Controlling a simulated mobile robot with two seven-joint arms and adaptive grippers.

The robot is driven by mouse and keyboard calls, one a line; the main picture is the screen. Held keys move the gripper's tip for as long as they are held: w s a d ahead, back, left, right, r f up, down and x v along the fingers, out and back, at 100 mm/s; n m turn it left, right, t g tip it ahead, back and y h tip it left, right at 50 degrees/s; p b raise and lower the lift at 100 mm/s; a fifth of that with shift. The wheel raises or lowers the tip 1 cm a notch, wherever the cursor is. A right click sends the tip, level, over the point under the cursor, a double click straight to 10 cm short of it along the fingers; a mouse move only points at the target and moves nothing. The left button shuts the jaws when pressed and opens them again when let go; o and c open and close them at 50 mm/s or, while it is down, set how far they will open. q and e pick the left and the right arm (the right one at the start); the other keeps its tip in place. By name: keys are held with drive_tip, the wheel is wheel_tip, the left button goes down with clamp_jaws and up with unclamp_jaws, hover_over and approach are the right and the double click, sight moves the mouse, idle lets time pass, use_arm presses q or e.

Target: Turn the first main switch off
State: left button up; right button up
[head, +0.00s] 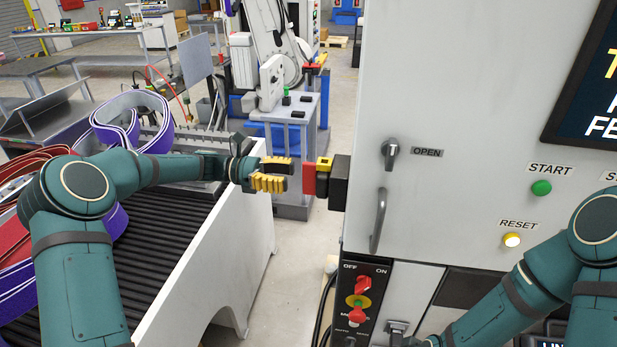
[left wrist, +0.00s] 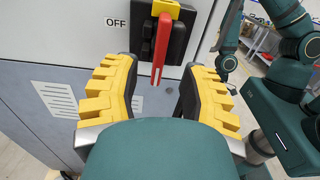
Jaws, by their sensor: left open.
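A main switch with a red lever (head: 309,180), a yellow hub (head: 324,163) and a black box (head: 340,183) sticks out from the cabinet's left side. In the left wrist view, the red lever (left wrist: 161,48) hangs down from the yellow hub (left wrist: 165,9), with an OFF label (left wrist: 115,22) to its left. My left gripper (head: 274,174) is open and empty, just left of the lever in the head view. In the left wrist view, the lever shows between its spread yellow fingers (left wrist: 160,72), apparently untouched. My right arm enters at lower right; its gripper is out of frame.
The grey cabinet (head: 455,70) carries an OPEN knob (head: 390,152), a door handle (head: 379,220), a green START button (head: 541,187) and a RESET button (head: 512,240). A roller conveyor (head: 180,235) stands left.

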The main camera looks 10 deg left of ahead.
sight(308, 194)
use_arm(q)
drive_tip(key=d, duration=0.5)
drive_tip(key=shift+d, duration=0.35)
drive_tip(key=shift+o, duration=0.2)
clamp_jaws()
